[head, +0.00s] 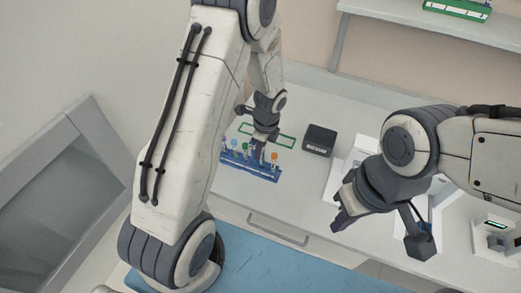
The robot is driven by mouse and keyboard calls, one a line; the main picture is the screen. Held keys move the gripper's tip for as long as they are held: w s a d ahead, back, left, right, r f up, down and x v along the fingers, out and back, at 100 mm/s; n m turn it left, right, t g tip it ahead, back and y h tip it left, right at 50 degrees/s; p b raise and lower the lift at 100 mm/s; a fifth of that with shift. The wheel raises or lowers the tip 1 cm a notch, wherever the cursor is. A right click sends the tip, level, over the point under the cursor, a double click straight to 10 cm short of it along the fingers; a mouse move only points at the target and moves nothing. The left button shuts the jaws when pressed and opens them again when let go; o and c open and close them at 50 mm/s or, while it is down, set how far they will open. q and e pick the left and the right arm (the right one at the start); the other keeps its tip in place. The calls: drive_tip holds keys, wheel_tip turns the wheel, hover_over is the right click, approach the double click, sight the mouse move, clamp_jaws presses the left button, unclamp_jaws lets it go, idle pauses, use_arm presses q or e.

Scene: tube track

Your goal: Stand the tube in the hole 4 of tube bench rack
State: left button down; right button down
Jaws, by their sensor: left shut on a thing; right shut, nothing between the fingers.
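The blue tube bench rack (262,177) stands on the bench near its front edge. Several capped tubes stand in it, among them a green-capped tube (245,147) and an orange-capped tube (274,156). My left gripper (257,156) points down at the rack, between the green and orange caps, and is shut on a tube. The fingers hide most of that tube, and I cannot tell whether it is in a hole or which hole it is over.
A black box (319,140) sits right of the rack. A green outline (286,141) marks the bench behind the rack. White equipment (347,176) stands further right, partly behind my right arm. A shelf at upper right holds a green rack (457,9).

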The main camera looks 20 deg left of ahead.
use_arm(q)
drive_tip(key=shift+f, duration=0.15)
drive_tip(key=shift+f+b, duration=0.3)
drive_tip(key=shift+f, duration=0.15)
drive_tip(key=shift+f, duration=0.1)
drive_tip(key=shift+f+b, duration=0.35)
drive_tip(key=shift+f, duration=0.15)
idle(0.3)
drive_tip(key=c, duration=0.7)
unclamp_jaws()
